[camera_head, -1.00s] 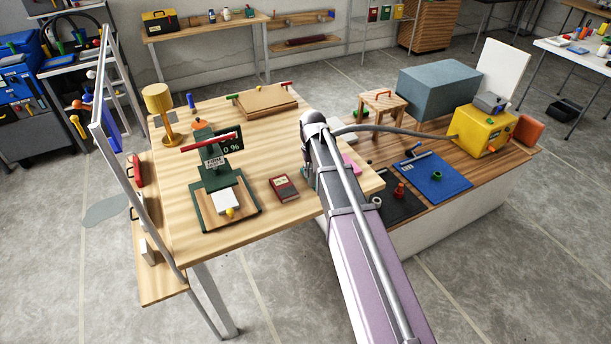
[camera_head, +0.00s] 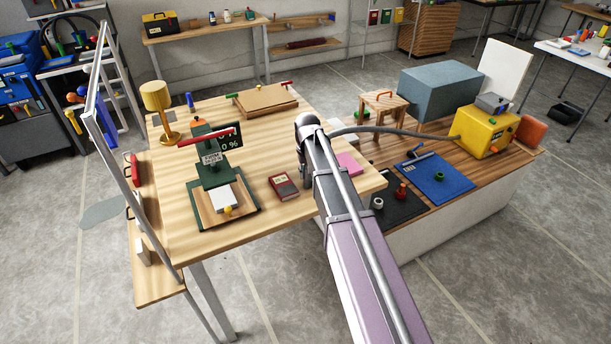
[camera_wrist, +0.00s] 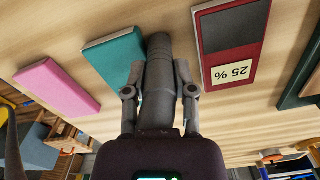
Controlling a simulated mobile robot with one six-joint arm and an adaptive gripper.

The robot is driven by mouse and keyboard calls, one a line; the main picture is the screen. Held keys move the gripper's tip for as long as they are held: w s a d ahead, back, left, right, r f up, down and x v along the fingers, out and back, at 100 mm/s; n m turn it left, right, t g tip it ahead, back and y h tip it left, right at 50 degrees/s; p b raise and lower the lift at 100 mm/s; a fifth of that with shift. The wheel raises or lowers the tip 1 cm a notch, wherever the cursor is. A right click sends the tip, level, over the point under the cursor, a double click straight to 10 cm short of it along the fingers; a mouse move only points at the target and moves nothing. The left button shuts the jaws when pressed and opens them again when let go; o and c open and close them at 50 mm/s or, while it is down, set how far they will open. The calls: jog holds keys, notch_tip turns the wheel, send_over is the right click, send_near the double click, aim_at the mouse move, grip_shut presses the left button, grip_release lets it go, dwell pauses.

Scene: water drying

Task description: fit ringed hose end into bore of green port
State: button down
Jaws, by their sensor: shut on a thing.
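My gripper (camera_wrist: 160,88) is shut on a dark grey cylindrical hose end (camera_wrist: 158,62), which points away from the wrist over the wooden table. Rings on the hose end cannot be made out. A grey hose (camera_head: 390,130) runs from the yellow box (camera_head: 487,130) to behind the end of my arm. I cannot tell for certain which thing is the green port. A small green piece (camera_head: 362,114) shows beside the stool, and a teal block (camera_wrist: 117,54) lies left of the hose end in the wrist view.
A red device reading 25 % (camera_wrist: 232,45) lies right of the hose end; a pink block (camera_wrist: 57,86) lies left. A dark green stand (camera_head: 213,172) is on the left of the table. A stool (camera_head: 382,104) and blue mat (camera_head: 434,178) are on the right-hand bench.

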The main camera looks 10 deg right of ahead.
jog(key=shift+f, duration=0.15)
jog(key=shift+c, duration=2.2)
grip_release()
jog(key=shift+r, duration=0.25)
notch_tip(320, 180, up, 12)
jog(key=p, duration=1.2)
jog(key=shift+f, duration=0.1)
jog(key=s+d, duration=0.2)
jog(key=s, duration=0.9)
jog(key=s+d, duration=0.1)
jog(key=s, duration=1)
jog(key=shift+s+d+m, duration=0.3)
jog(key=shift+s+d, duration=0.1)
